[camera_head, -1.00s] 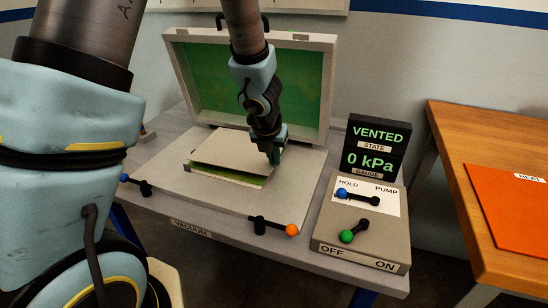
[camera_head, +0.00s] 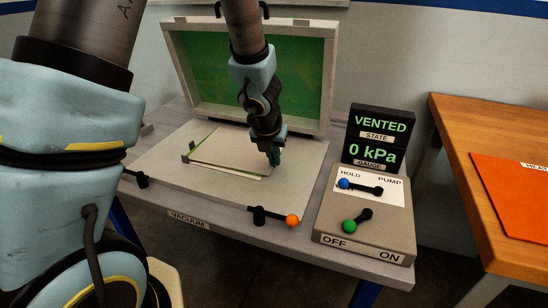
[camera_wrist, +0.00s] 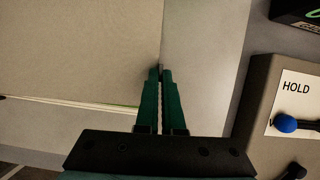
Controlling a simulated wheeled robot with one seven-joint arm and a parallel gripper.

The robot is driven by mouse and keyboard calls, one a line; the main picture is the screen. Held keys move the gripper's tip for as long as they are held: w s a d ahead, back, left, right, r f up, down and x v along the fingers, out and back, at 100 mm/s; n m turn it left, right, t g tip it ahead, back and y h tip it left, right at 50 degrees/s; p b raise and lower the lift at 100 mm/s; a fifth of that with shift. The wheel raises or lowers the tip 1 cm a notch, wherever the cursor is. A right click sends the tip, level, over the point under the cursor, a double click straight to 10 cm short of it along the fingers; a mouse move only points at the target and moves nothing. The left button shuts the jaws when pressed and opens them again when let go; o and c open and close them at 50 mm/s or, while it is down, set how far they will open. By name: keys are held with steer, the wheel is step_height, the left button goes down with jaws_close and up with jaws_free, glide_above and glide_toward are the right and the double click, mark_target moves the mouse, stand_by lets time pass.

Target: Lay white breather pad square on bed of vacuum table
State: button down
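The white breather pad (camera_head: 228,152) lies low and about flat over the bed of the vacuum table (camera_head: 305,172), under the raised lid. A thin green strip shows along its left edge, so it looks slightly off square to what is beneath. My gripper (camera_head: 275,158) is at the pad's right edge. In the wrist view the green fingers (camera_wrist: 160,78) are close together with the edge of the pad (camera_wrist: 80,50) between them. Whether the pad touches the bed all over cannot be told.
The open lid (camera_head: 325,85) with green lining stands behind the bed. An orange-knobbed clamp (camera_head: 292,221) sits at the front edge. The control box (camera_head: 365,225) and a gauge reading VENTED, 0 kPa (camera_head: 378,140) stand to the right. A wooden table with an orange mat (camera_head: 515,190) is further right.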

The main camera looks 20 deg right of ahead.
steer(key=c, duration=1)
jaws_free()
steer(key=shift+o, duration=0.2)
step_height(320, 180, up, 7)
steer(key=p, duration=0.7)
